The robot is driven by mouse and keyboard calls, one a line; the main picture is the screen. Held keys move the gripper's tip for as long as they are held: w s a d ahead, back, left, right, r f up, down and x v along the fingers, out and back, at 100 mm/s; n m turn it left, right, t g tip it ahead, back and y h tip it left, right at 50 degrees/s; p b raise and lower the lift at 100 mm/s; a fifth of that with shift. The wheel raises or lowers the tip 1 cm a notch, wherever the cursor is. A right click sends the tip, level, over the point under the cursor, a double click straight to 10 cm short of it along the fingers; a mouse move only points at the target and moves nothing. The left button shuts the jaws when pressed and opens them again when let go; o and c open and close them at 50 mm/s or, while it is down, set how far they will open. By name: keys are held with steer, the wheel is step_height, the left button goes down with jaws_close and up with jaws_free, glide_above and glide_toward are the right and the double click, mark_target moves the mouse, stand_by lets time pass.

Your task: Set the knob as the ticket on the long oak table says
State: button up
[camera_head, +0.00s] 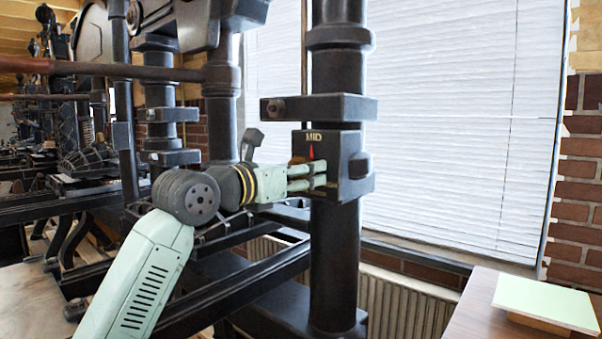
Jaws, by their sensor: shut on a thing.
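A black control box (357,175) is fixed to the dark press column at the middle. Its face carries the word MID at the top, and a red pointer (311,152) stands upright just under that word. My gripper (318,176) reaches in from the left, its two pale green fingers shut on the knob at the box's face. The fingers hide most of the knob and any other marks low on the face. No writing that I can read as the ticket shows here.
A wooden table (480,310) at the lower right bears a blank-looking pale green panel (547,300) on a block. A pale tabletop (35,300) is at the lower left. Black press frames and a horizontal bar (130,70) crowd the left. A window with blinds (460,120) is behind.

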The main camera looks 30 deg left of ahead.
steer(key=n+b, duration=0.2)
steer(key=n, duration=0.1)
steer(key=shift+f, duration=0.1)
steer(key=n+b, duration=0.2)
steer(key=n, duration=0.2)
steer(key=n+b, duration=0.1)
steer(key=n, duration=0.2)
steer(key=shift+n+b, duration=0.3)
steer(key=shift+b, duration=0.05)
steer(key=n+b, duration=0.1)
steer(key=n, duration=0.2)
steer(key=shift+d+n+b, duration=0.1)
steer(key=shift+n+b, duration=0.2)
steer(key=shift+b, duration=0.1)
steer(key=n+b, duration=0.2)
steer(key=n, duration=0.2)
steer(key=shift+n, duration=0.3)
steer(key=shift+r+n+b, duration=0.15)
steer(key=shift+n+b, duration=0.35)
steer(key=shift+n, duration=0.75)
steer(key=shift+r+n+b, duration=0.1)
steer(key=shift+n+b, duration=0.35)
steer(key=shift+n, duration=0.8)
